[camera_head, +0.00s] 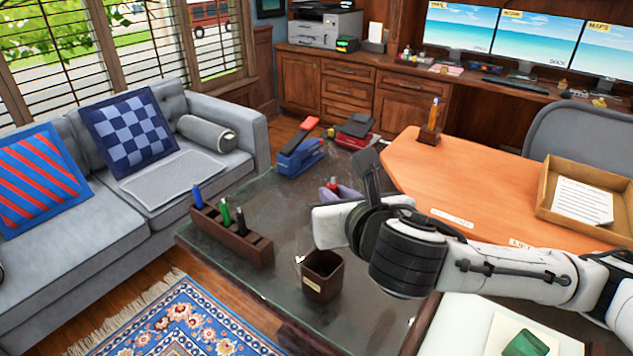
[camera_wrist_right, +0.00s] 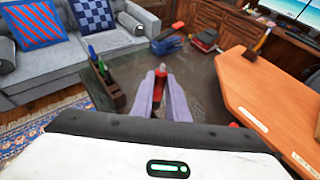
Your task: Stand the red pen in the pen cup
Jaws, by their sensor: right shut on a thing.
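The red pen (camera_wrist_right: 160,74) is between the fingers of my right gripper (camera_wrist_right: 163,98), which is shut on it. In the head view a small red end of the pen (camera_head: 333,182) shows at the fingertips of the right gripper (camera_head: 338,192); the rest is hidden. The pen cup (camera_head: 322,277) is a dark brown square holder with a small pale label, upright on the glass-topped table, open at the top. The right gripper is beyond the cup in the head view, apart from it. The cup does not show clearly in the wrist view. My left gripper is not in view.
A wooden pen rack (camera_head: 232,238) holds blue, green and black pens upright on the left edge of the glass table (camera_head: 285,220). A blue stapler (camera_head: 301,155) and a red-and-black item (camera_head: 355,131) lie at the back. An orange-brown desktop (camera_head: 455,180) is at right.

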